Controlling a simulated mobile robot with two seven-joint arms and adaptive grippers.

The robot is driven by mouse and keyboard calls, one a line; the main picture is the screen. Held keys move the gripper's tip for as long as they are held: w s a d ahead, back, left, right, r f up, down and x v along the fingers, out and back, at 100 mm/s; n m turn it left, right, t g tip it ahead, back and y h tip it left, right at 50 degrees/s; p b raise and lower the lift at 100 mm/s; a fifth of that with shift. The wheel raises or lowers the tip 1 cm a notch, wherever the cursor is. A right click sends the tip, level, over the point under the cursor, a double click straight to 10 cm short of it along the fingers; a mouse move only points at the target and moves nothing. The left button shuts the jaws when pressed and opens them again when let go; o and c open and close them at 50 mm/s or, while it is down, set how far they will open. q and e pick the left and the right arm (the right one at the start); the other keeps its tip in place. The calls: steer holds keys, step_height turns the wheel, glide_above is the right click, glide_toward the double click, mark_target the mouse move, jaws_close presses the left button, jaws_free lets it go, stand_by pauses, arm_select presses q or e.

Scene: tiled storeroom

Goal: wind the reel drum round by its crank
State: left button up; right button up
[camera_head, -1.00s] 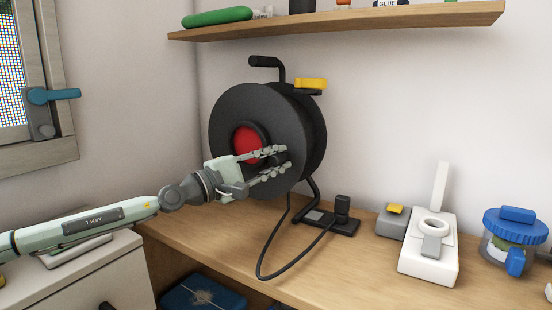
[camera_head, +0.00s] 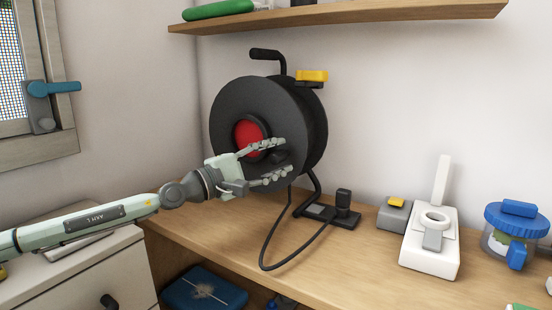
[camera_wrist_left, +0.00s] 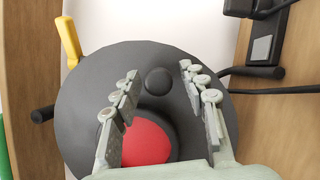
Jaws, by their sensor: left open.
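The reel drum (camera_head: 232,105) is a black disc with a red hub (camera_head: 246,138), standing upright on a wooden bench. Its crank knob (camera_wrist_left: 157,81) is a dark round stub near the drum's rim, seen in the left wrist view. In the head view the knob (camera_head: 278,157) is partly hidden by my fingers at the drum's lower right. My left gripper (camera_head: 283,157) is open, with one finger on each side of the knob. In the left wrist view gaps show between the knob and both fingers (camera_wrist_left: 158,72). My right gripper is out of view.
The reel's frame has a black top handle (camera_head: 266,54) and a yellow piece (camera_head: 311,76). A black cable (camera_head: 268,240) loops on the bench. A grey box (camera_head: 394,214), a white device (camera_head: 430,255) and a blue-lidded jar (camera_head: 514,235) stand right. A shelf (camera_head: 350,22) hangs above.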

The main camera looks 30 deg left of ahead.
arm_select(q)
steer(key=shift+v, duration=1.9)
steer(key=shift+s+a+f, duration=0.1)
steer(key=shift+s+a, duration=0.05)
steer(key=shift+s, duration=0.4)
steer(key=r+v, duration=0.1)
steer(key=v, duration=0.6)
steer(key=shift+f, duration=0.45)
steer(key=shift+a, duration=0.1)
